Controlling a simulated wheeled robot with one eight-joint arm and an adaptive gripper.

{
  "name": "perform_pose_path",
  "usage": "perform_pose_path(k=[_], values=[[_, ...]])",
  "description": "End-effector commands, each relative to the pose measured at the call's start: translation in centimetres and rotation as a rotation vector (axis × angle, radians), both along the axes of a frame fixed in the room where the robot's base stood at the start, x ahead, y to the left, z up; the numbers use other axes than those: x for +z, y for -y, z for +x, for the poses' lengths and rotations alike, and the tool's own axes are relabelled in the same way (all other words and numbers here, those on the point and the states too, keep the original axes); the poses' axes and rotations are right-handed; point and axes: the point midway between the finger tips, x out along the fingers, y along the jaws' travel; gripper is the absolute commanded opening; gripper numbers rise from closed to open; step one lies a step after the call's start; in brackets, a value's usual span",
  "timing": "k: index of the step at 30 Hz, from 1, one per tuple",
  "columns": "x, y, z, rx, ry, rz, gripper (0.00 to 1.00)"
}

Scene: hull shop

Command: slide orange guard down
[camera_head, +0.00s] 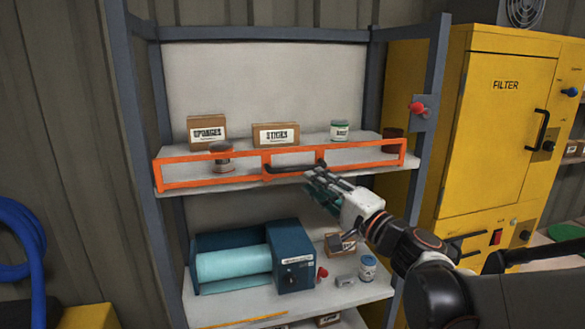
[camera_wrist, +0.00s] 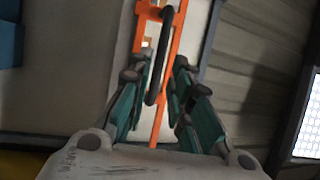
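The orange guard (camera_head: 211,184) is a rectangular rail frame across the front of the upper shelf in the head view, with a black handle (camera_head: 296,168) at its middle. My gripper (camera_head: 314,180) is just below and right of the handle in the head view. In the wrist view the fingers of my gripper (camera_wrist: 160,85) are spread apart. The black handle (camera_wrist: 158,55) runs lengthwise between or just beyond them, with the orange guard (camera_wrist: 177,40) beside it. I cannot tell whether the fingers touch the handle.
Boxes marked sponges (camera_head: 207,132) and another box (camera_head: 276,135) stand on the upper shelf with a jar (camera_head: 340,131). A blue roll holder (camera_head: 290,255) and small items sit on the shelf below. A yellow filter cabinet (camera_head: 500,130) stands close on the right.

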Motion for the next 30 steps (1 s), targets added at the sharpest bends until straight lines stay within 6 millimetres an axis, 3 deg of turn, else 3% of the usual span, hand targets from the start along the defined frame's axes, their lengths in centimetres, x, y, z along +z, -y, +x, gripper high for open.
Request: perform_pose_path(k=[6, 12, 25, 27, 30], values=[[0.8, -2.7, 3.2, 0.002, 0.000, 0.000, 0.20], [1.2, -4.1, 5.0, 0.001, 0.000, -0.002, 0.20], [1.3, -4.6, 5.7, 0.000, 0.000, -0.001, 0.20], [1.3, -4.6, 5.7, 0.000, 0.000, -0.001, 0.04], [1.3, -4.6, 5.7, 0.000, 0.000, -0.001, 0.00]])
